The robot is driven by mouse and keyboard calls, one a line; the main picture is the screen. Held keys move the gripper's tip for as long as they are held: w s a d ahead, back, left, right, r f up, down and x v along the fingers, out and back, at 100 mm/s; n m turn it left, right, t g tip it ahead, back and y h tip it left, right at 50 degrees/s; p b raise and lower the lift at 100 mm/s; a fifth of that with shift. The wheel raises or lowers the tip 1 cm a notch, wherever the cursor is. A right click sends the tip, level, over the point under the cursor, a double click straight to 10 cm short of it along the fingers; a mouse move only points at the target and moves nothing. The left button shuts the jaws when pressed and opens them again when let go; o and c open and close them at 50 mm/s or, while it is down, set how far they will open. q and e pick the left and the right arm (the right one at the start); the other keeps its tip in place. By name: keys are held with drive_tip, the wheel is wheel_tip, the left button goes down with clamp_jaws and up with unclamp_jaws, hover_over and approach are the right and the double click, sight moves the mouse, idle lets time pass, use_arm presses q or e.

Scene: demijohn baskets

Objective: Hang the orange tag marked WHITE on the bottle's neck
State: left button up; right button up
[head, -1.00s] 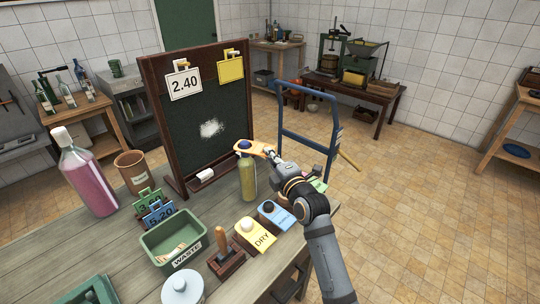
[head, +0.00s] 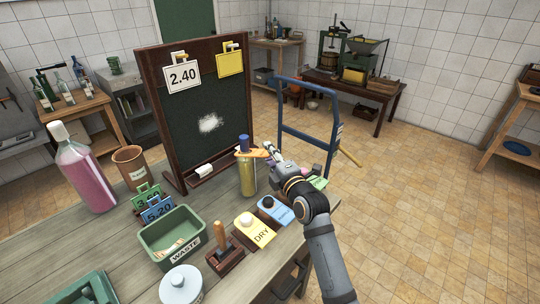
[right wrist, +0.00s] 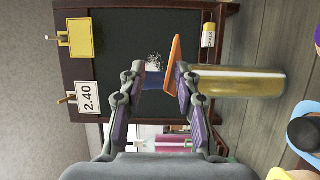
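The bottle (head: 247,180), yellow-green with a blue cap (head: 244,141), stands upright on the bench in front of the blackboard. The orange tag (head: 250,154) sits at its neck, just below the cap, seen nearly edge-on and a little tilted. The cap rises above it, so it appears to be around the neck; its hole and lettering are hidden. My right gripper (head: 270,151) is beside the neck. In the right wrist view its fingers (right wrist: 157,80) are spread apart, with the blue cap beyond the gap and the tag (right wrist: 173,65) close against one finger. My left gripper is not in view.
A blackboard (head: 205,105) with hanging price cards stands behind the bottle. In front are yellow (head: 254,230) and blue (head: 275,211) tag blocks, a stamp (head: 222,245) and a green waste bin (head: 172,236). A pink bottle (head: 86,178) stands left. A blue hand truck (head: 308,115) stands behind the bench.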

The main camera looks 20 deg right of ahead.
drive_tip(key=s+d, duration=0.1)
drive_tip(key=s, duration=1.1)
drive_tip(key=shift+d, duration=0.35)
drive_tip(key=shift+f, duration=0.1)
